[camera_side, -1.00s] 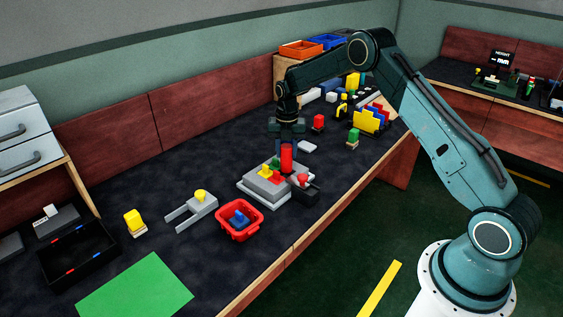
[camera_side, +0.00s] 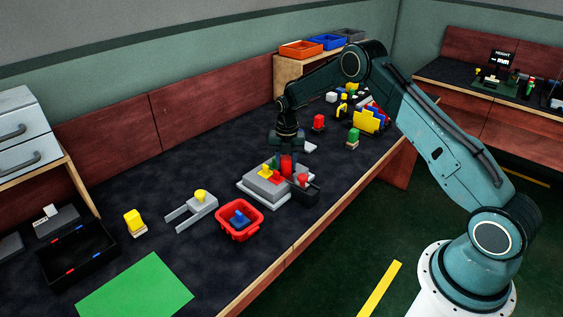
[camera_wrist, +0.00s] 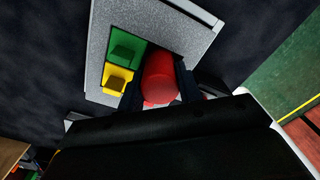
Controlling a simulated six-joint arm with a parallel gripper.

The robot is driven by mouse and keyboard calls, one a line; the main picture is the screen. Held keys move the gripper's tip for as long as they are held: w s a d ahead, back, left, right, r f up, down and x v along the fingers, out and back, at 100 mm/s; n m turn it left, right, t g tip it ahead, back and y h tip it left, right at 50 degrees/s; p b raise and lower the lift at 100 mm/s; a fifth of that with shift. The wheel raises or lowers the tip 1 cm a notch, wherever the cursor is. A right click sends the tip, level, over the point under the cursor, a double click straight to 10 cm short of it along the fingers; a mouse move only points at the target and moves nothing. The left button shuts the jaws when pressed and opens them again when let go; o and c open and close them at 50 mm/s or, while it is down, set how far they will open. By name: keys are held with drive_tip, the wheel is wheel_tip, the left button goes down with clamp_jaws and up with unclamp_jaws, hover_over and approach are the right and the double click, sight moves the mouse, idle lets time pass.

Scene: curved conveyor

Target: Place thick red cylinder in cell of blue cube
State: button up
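My gripper (camera_side: 287,155) points down over the grey board (camera_side: 250,188), shut on the thick red cylinder (camera_side: 286,165). The cylinder is upright and low over the board. I cannot tell whether it touches the board. In the wrist view the red cylinder (camera_wrist: 160,78) is between the two dark fingers, beside green (camera_wrist: 124,52) and yellow (camera_wrist: 117,80) square patches with pieces on the grey board (camera_wrist: 185,35). A blue piece (camera_side: 238,217) lies in the red basket (camera_side: 255,224). No blue cell shows on the board; the gripper and cylinder hide part of it.
A black box with a red knob (camera_side: 302,179) stands against the board's right side. A grey fork-shaped piece with a yellow knob (camera_side: 200,197) lies to the left. Coloured blocks (camera_side: 369,121) stand further back.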

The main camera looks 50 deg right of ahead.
drive_tip(key=o, duration=0.4)
drive_tip(key=shift+o, duration=0.2)
drive_tip(key=shift+r, duration=0.15)
wheel_tip(320, 180, up, 12)
idle(0.4)
idle(0.5)
